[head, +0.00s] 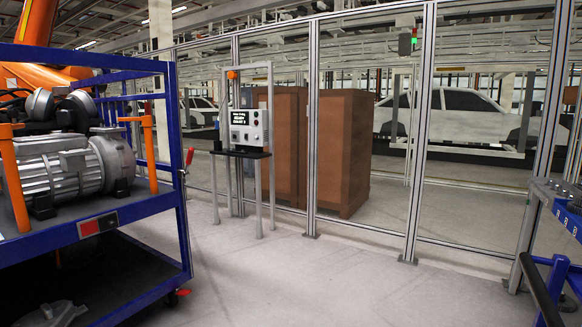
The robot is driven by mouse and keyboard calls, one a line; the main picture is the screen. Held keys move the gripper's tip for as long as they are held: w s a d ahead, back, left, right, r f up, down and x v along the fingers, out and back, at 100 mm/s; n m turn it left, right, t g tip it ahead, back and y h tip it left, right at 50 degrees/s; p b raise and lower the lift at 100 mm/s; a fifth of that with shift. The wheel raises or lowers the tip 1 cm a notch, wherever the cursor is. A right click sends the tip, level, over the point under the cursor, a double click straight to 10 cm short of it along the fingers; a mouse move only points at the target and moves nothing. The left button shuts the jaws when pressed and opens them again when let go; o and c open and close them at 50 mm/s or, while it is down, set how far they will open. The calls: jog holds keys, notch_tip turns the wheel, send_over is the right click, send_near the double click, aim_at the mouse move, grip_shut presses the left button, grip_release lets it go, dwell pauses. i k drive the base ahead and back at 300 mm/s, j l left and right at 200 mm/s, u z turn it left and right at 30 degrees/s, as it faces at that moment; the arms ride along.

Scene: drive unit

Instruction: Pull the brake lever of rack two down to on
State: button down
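A blue rack (176,205) fills the left side of the head view, and no number can be read on it. A small lever with a red knob (189,157) sits on its right corner post. The knob points upward, above a pale pivot. A plate, half red and half dark (98,224), is on the rack's front rail; no lettering is readable. A red part (183,292) shows low at the rack's foot. Another blue rack or cart (568,205) is cut off at the right edge, and no lever is clear on it. My gripper is not in view.
The rack carries a grey motor (75,165) between orange posts (149,150). A control stand with a screen (245,125) stands before the mesh fence (311,150). Brown crates (342,150) and white car bodies lie behind it. The floor (330,285) in the middle is clear.

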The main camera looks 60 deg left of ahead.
aim_at(188, 160)
jog(key=u, duration=2.45)
jog(key=i+j, duration=0.1)
jog(key=i, duration=0.55)
jog(key=i+j, duration=0.15)
jog(key=i, duration=0.45)
jog(key=i+j+z, duration=0.1)
jog(key=i, duration=0.55)
jog(key=i+j, duration=0.2)
jog(key=i, duration=0.45)
